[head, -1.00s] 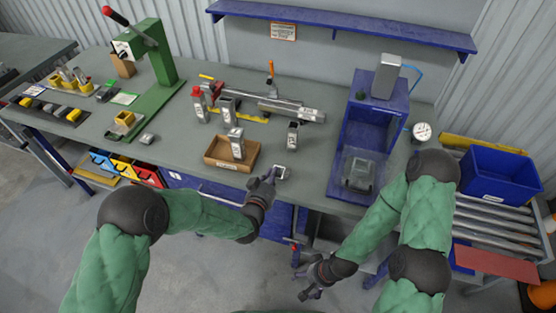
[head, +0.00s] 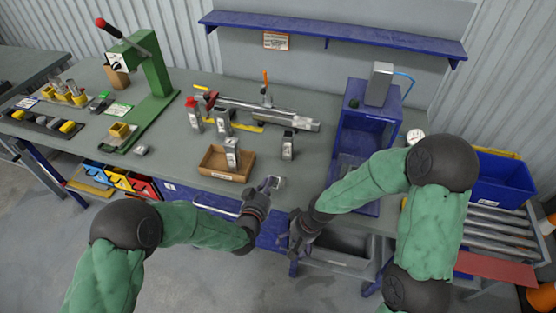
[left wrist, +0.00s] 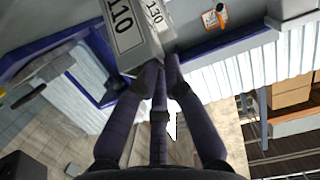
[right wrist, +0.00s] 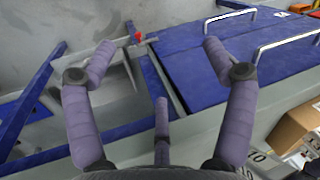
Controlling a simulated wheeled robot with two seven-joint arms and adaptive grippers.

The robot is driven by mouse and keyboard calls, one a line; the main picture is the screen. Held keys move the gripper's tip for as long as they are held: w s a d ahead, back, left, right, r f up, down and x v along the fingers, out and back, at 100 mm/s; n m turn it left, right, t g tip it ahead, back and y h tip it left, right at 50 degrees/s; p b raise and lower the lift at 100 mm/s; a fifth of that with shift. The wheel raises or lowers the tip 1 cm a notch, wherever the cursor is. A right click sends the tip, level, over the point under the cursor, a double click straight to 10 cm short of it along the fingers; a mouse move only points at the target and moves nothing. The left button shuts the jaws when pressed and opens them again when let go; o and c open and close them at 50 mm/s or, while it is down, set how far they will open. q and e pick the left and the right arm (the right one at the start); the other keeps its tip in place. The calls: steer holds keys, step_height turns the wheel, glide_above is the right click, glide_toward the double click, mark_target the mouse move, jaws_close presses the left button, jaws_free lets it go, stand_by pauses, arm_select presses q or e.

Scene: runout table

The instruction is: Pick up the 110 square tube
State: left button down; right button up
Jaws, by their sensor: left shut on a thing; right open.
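The 110 square tube, a grey metal piece with a white "110" label, shows at the fingertips in the left wrist view (left wrist: 122,28). In the head view its end (head: 278,182) shows near the table's front edge. My left gripper (head: 268,187) is shut on it; its fingers also show in the left wrist view (left wrist: 161,67). A piece labelled "130" (left wrist: 155,14) appears just behind the tube there. My right gripper (head: 289,236) is open and empty, low in front of the table's edge, beside the left hand; its spread fingers show in the right wrist view (right wrist: 145,62).
A cardboard tray (head: 209,170) holds an upright tube (head: 232,152). Other tubes stand behind it and at its right (head: 288,145). A blue stand (head: 372,130) is to the right, a green press (head: 158,75) to the left. A blue bin (head: 500,185) is far right.

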steer(key=w+a+r+n+t+h, duration=0.1)
steer(key=w+r, duration=0.2)
steer(key=r, duration=0.6)
steer(key=w+r+t+h, duration=0.1)
steer(key=w+r+h, duration=0.15)
steer(key=r, duration=0.65)
steer(key=r+m+g, duration=0.1)
steer(key=m+g, duration=0.1)
steer(key=m, duration=0.3)
glide_above(280, 178)
steer(key=shift+w+a+r+m, duration=0.1)
steer(key=shift+w+a+m, duration=0.2)
steer(key=shift+w+m, duration=0.35)
step_height(280, 178, down, 12)
steer(key=shift+f, duration=0.1)
steer(key=c, duration=1.3)
steer(key=shift+s, duration=0.1)
steer(key=shift+c, duration=0.2)
arm_select(q)
steer(key=shift+r, duration=0.6)
